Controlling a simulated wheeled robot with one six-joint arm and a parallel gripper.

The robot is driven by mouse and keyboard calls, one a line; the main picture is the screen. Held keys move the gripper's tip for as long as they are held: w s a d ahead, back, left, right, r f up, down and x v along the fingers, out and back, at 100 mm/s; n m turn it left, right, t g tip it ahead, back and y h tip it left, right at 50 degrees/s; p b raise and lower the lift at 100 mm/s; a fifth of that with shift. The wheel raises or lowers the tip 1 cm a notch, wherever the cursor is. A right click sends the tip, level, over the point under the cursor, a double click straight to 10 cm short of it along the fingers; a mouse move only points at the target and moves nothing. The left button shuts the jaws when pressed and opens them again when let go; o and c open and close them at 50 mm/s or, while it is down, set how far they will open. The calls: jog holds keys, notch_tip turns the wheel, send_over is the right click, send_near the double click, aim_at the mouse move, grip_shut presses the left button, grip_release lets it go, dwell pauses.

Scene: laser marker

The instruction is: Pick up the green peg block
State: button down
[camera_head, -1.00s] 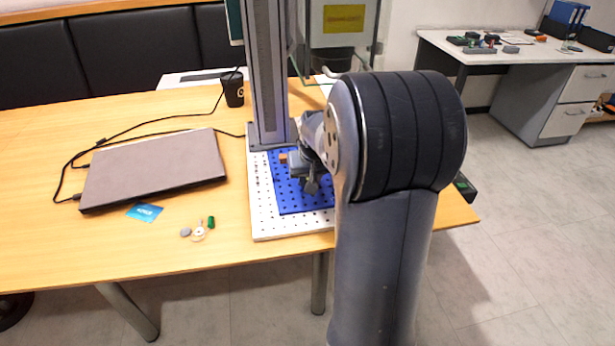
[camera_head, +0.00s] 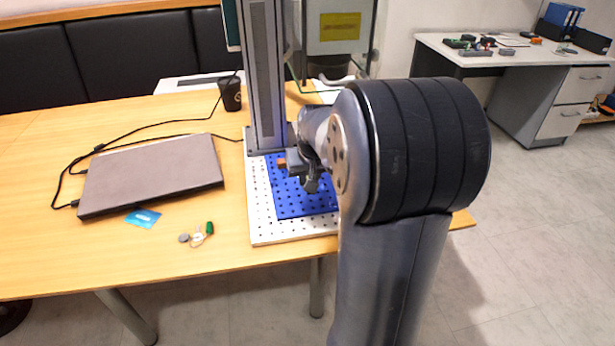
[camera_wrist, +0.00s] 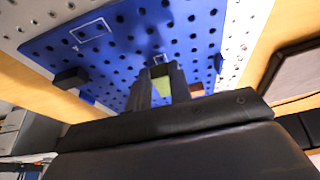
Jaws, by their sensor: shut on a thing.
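The green peg block (camera_wrist: 164,86) shows in the wrist view between the two dark fingers of my gripper (camera_wrist: 162,82), which is shut on it. Only part of its green face shows; the fingers hide the rest. The blue pegboard plate (camera_wrist: 130,35) with rows of holes lies just beyond the fingertips. In the head view my gripper (camera_head: 306,172) is over the left part of the blue plate (camera_head: 300,207), and the green block cannot be made out there. I cannot tell whether the block touches the plate.
A brown-orange block (camera_wrist: 195,90) is close beside the right finger. A black block (camera_wrist: 70,77) is at the plate's left. A grey column (camera_head: 265,85) rises behind the plate. A laptop (camera_head: 150,174), keys (camera_head: 198,237) with a green tag and a cup (camera_head: 230,94) are left.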

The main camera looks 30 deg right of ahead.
jog(key=s+a, duration=0.4)
jog(key=s, duration=1.1)
jog(key=shift+s, duration=0.35)
jog(key=shift+p, duration=0.35)
